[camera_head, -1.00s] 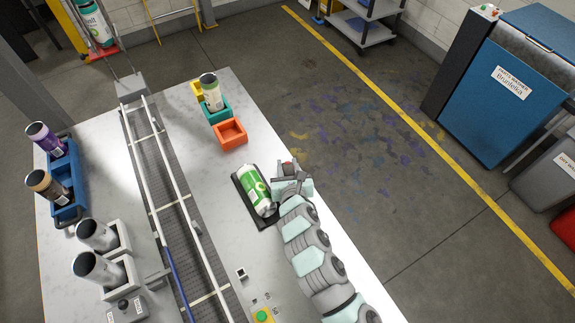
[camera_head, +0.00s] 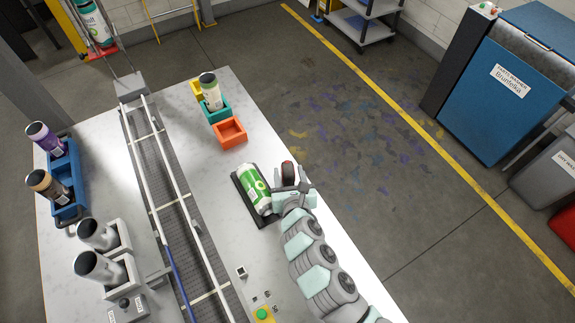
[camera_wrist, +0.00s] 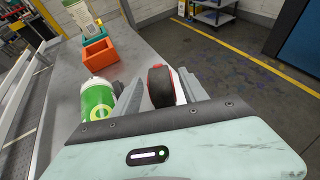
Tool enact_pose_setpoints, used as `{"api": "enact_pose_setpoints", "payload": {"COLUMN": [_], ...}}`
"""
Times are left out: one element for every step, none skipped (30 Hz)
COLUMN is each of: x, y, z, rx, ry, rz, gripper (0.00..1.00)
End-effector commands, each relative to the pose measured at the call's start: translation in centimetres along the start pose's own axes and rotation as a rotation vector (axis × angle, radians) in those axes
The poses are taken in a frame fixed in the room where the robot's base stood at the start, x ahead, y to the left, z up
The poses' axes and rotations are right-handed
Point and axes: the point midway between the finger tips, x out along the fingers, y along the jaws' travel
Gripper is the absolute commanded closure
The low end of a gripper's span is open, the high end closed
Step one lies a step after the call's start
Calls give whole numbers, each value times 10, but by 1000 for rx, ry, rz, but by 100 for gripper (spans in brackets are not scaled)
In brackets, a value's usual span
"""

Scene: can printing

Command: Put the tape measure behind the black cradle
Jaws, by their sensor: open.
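The tape measure (camera_head: 287,172) is black with red and pale edges. It is on the right part of the white table, just right of the black cradle (camera_head: 241,200), which holds a green and white can (camera_head: 256,190) lying tilted. In the wrist view, the tape measure (camera_wrist: 161,87) stands on edge between the two fingers of my gripper (camera_wrist: 160,90), with gaps at its sides. My gripper (camera_head: 290,186) is open around it. In the wrist view, the can (camera_wrist: 97,100) is left of the left finger. The cradle is mostly hidden there.
An orange bin (camera_head: 230,133), a teal bin (camera_head: 217,112) with a can and a yellow bin stand farther back. The conveyor (camera_head: 172,200) runs left of the cradle. The table's right edge is close to my gripper. Table between cradle and orange bin is clear.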

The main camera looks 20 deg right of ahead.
Motion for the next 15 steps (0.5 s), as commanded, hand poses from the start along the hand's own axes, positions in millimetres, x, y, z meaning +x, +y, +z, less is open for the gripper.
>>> {"api": "enact_pose_setpoints", "payload": {"x": [-12,-18,-26,-31,-36,-42,-47,-50,-55,-58,-60,-63,-65,-66,-68], "y": [0,-1,-1,-2,-2,-1,-1,-1,-2,-2,-2,-2,-1,-1,0], "z": [-3,-2,0,0,0,-1,0,0,0,0,-1,-1,-1,-1,-1], "rx": [-2,-3,-3,-2,-3,-2,-1,-1,-1,-2,-1,1,1,1,1], "ry": [6,5,3,3,4,5,4,2,3,3,4,4,4,4,4], "rz": [-1,-2,-3,-3,-4,-3,-3,-3,-4,-4,-5,-4,-3,-3,-2], "gripper": [49,49,49,49,49,49,49,49,49,49,49,49,49,49,49]}}
